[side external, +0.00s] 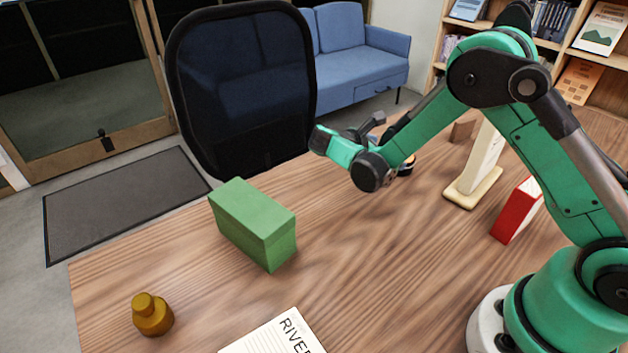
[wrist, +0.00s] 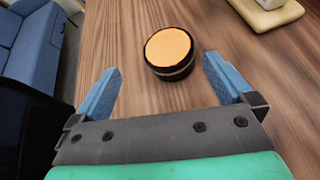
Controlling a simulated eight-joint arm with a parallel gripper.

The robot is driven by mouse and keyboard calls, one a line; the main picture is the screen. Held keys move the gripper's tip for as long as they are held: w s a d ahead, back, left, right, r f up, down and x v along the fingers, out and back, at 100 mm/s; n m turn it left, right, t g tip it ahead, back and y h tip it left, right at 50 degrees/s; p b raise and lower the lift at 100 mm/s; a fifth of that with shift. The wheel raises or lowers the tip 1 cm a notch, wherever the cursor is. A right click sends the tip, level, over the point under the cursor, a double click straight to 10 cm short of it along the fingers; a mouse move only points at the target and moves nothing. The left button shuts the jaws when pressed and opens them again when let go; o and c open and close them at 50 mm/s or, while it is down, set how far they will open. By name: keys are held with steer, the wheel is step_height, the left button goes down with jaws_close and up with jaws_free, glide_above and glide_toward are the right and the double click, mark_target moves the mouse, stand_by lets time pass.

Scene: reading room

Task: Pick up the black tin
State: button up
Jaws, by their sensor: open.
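The black tin (wrist: 168,53) is a short round can with an orange top, standing upright on the wooden table in the wrist view. In that view it lies just beyond and between the tips of my open gripper (wrist: 162,82), with nothing held between the blue fingers. In the side view the tin (side external: 407,167) is mostly hidden behind my wrist, with only a dark and orange part showing. My gripper (side external: 376,128) is above the table near its far edge there. I cannot tell its exact height over the table.
A cream stand (side external: 474,187) and a red book (side external: 515,211) stand right of the tin. A green box (side external: 253,223), a brass weight (side external: 152,315) and a printed sheet (side external: 272,338) are toward the front. A black chair (side external: 240,85) is beyond the far edge. The table's middle is clear.

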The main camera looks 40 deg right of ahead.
mark_target(408, 171)
steer(key=shift+s+d+f+n+g+h, duration=0.15)
steer(key=shift+f+n+g+h, duration=0.1)
steer(key=shift+f, duration=0.2)
steer(key=shift+s+d+f+n+g+h, duration=0.15)
steer(key=shift+f+h, duration=0.1)
steer(key=shift+f, duration=0.35)
steer(key=shift+x, duration=2.7)
steer(key=c, duration=1.2)
